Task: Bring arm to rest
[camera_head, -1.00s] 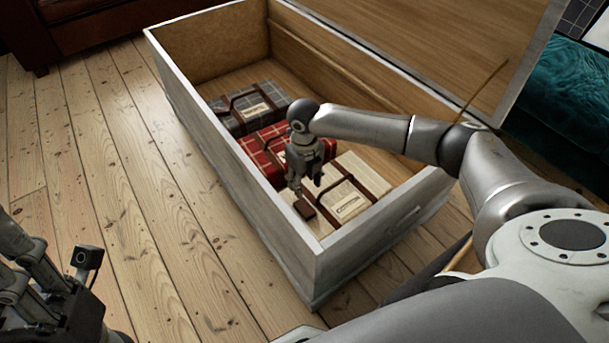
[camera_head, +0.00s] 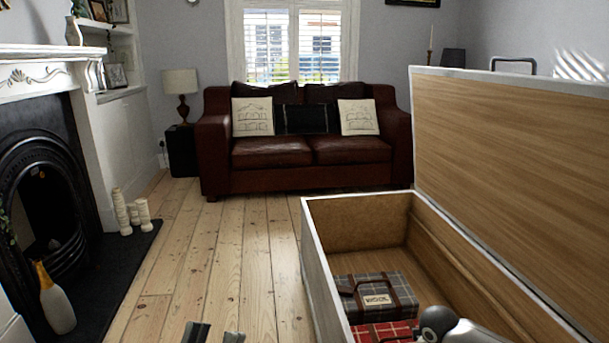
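The tips of my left gripper (camera_head: 214,335) show at the bottom edge, above the floorboards. Its two fingertips are apart with nothing seen between them; the rest is cut off. A rounded grey joint of my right arm (camera_head: 440,322) shows at the lower right, over the open chest (camera_head: 318,270). My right gripper is below the picture edge. Inside the chest lie a grey plaid case (camera_head: 395,286) with brown straps and a red plaid case (camera_head: 395,329), partly cut off and partly behind my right arm.
The chest's wooden lid (camera_head: 500,150) stands open at the right. A brown leather sofa (camera_head: 270,155) is at the back. A black fireplace (camera_head: 45,180), candles (camera_head: 130,212) and a vase (camera_head: 56,300) are at the left. The floorboards (camera_head: 235,245) between are clear.

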